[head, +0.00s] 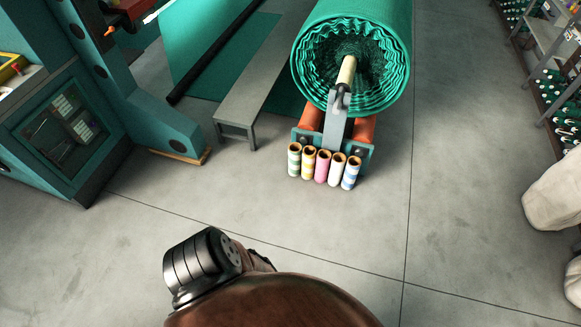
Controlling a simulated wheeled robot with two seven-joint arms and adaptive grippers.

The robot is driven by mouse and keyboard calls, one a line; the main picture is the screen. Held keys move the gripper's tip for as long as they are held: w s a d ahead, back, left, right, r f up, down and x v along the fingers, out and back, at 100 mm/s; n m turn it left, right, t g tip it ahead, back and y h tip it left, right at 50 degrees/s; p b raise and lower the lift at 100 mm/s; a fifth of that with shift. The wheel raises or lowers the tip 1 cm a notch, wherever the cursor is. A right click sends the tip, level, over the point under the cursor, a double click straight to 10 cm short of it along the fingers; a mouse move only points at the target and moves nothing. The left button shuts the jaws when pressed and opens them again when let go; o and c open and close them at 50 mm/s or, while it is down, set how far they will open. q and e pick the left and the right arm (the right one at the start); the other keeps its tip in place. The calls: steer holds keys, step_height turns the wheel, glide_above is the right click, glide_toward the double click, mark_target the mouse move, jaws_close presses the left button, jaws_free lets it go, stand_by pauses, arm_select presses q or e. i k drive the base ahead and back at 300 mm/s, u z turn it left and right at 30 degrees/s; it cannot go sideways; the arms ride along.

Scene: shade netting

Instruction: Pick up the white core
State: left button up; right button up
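A plain white core (337,170) stands upright in a row of short tubes at the front foot of the netting roll stand. It is second from the right, between a pink core (322,167) and a blue-and-white striped core (351,173). A yellow-patterned core (308,162) and a green-patterned core (294,160) stand to the left of the pink one. The tubes are very close together; I cannot tell whether they touch. Neither of my grippers shows in the head view.
A large green netting roll (390,52) on a stand is just behind the cores. A grey bench (252,85) and a teal machine (60,130) are to the left. A shelf rack (548,40) is at the far right. The floor (250,205) before the cores is clear.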

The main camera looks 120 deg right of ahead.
mark_target(339, 161)
steer(key=z, duration=5.45)
steer(key=i, duration=1.7)
steer(key=u, duration=2.55)
